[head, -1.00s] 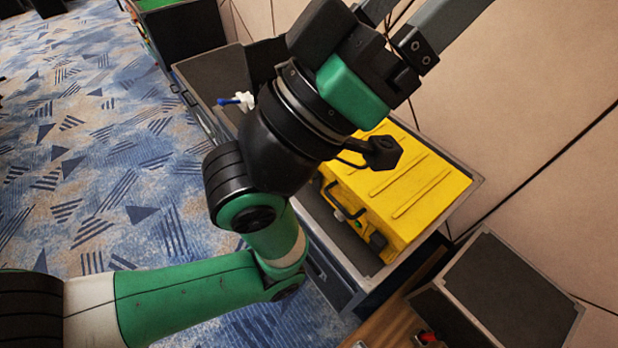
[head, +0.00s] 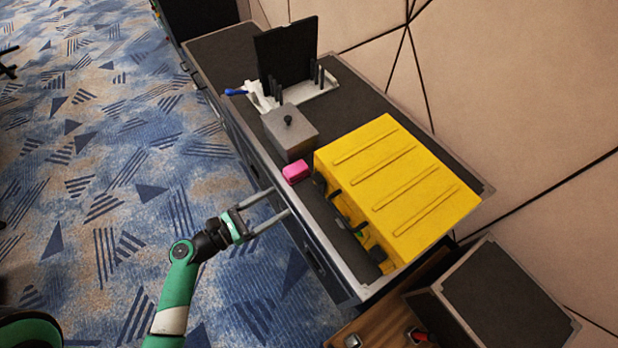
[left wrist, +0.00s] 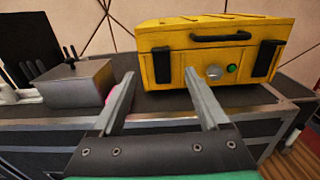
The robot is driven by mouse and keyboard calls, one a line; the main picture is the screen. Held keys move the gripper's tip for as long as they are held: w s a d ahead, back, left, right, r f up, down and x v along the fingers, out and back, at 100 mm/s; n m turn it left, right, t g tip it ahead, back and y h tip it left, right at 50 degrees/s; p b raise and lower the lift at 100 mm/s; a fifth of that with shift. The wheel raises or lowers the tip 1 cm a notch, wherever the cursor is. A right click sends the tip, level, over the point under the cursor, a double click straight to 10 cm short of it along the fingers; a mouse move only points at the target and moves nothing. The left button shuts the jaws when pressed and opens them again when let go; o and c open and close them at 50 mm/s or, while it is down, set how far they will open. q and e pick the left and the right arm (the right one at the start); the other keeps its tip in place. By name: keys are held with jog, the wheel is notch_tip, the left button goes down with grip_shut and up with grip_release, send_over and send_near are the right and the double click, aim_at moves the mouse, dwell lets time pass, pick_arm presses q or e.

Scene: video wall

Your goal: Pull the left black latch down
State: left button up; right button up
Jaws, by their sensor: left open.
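A yellow case (head: 400,185) sits on the dark table top, its front facing my left arm. In the left wrist view the yellow case (left wrist: 215,32) shows a black handle (left wrist: 221,37), a left black latch (left wrist: 162,66), a right black latch (left wrist: 264,61), a round silver part and a green button. Both latches look upright against the front face. My left gripper (head: 280,205) is open and empty, at the table's front edge, short of the case. In the left wrist view its fingers (left wrist: 160,95) point toward the case, the left latch lying between and beyond them. My right gripper is not seen.
A grey box with a knob (head: 290,130) and a pink block (head: 296,172) stand left of the case. A black panel on a white stand (head: 285,60) is farther back. A dark case (head: 500,295) stands at the lower right. The carpet is open floor.

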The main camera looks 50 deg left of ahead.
pick_arm(q)
jog(key=w+d+b, duration=0.1)
jog(key=w+b, duration=0.1)
jog(key=w, duration=0.9)
jog(key=shift+w+d, duration=0.3)
jog(key=shift+d, duration=0.05)
jog(key=shift+c, duration=0.3)
grip_shut()
dwell(0.5)
